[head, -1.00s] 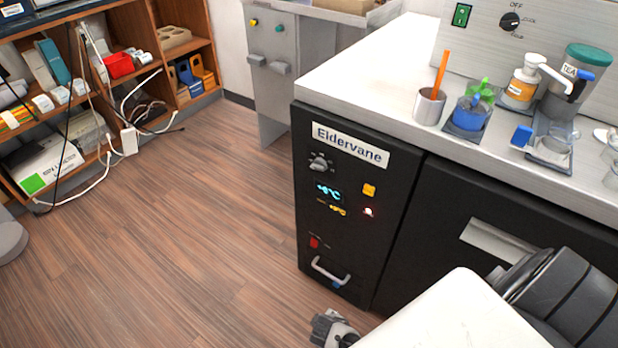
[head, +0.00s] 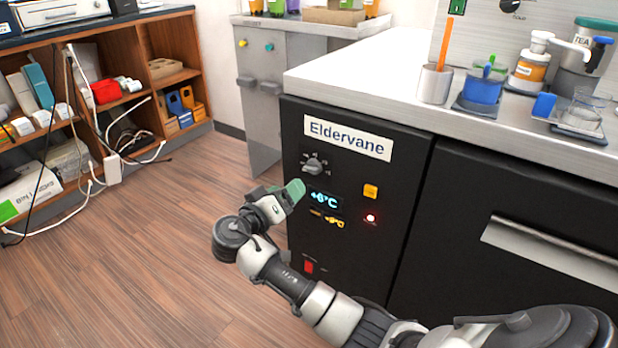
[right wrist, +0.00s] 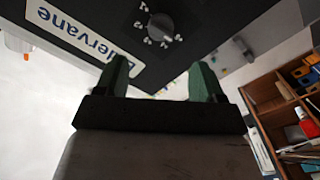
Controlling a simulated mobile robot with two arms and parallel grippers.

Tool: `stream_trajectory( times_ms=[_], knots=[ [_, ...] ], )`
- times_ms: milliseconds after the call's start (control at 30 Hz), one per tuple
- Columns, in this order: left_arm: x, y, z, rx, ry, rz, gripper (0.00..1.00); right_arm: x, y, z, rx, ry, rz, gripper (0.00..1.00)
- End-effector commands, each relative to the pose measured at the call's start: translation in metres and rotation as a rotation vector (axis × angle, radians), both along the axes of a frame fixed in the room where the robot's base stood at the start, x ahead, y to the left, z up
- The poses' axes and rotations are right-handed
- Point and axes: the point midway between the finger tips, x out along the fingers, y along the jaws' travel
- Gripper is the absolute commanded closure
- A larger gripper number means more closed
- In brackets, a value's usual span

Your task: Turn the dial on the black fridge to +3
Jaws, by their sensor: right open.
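The black fridge (head: 380,225) has an "Eldervane" label and a grey dial (head: 315,163) near the top of its control panel. The dial also shows in the right wrist view (right wrist: 160,28), with small numerals around it too small to read surely. A blue display (head: 323,200) below it seems to read +6°C, with a smaller orange readout under it. My right gripper (head: 292,192) is just below and left of the dial, apart from it. In the right wrist view its green fingers (right wrist: 160,78) are spread and empty, with the dial beyond their tips. My left gripper is out of view.
An orange button (head: 371,191), a red light (head: 371,218) and a red switch (head: 309,266) are on the same panel. The counter (head: 350,78) above holds a metal cup (head: 435,83) and other items. Open floor lies left, towards a wooden shelf (head: 180,60).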

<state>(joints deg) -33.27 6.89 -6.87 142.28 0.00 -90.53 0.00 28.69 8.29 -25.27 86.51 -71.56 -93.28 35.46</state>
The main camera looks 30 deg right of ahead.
Motion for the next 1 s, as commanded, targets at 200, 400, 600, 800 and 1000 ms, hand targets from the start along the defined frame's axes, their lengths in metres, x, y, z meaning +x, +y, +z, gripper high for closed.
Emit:
stream_trajectory(
  times_ms=[200, 400, 600, 800, 1000],
  knots=[
    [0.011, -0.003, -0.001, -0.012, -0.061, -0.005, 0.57, 0.016, -0.039, -0.001, -0.003, 0.002, -0.002, 0.31],
    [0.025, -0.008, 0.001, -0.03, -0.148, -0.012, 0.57, 0.029, -0.071, -0.001, -0.002, 0.005, 0.0, 0.31],
    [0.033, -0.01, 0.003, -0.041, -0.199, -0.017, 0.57, 0.036, -0.087, -0.001, 0.001, 0.006, 0.001, 0.31],
    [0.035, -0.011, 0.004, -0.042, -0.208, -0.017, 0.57, 0.037, -0.09, -0.001, 0.002, 0.006, 0.002, 0.31],
    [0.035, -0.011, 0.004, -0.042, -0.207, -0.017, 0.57, 0.037, -0.089, -0.001, 0.002, 0.006, 0.002, 0.43]
  ],
)
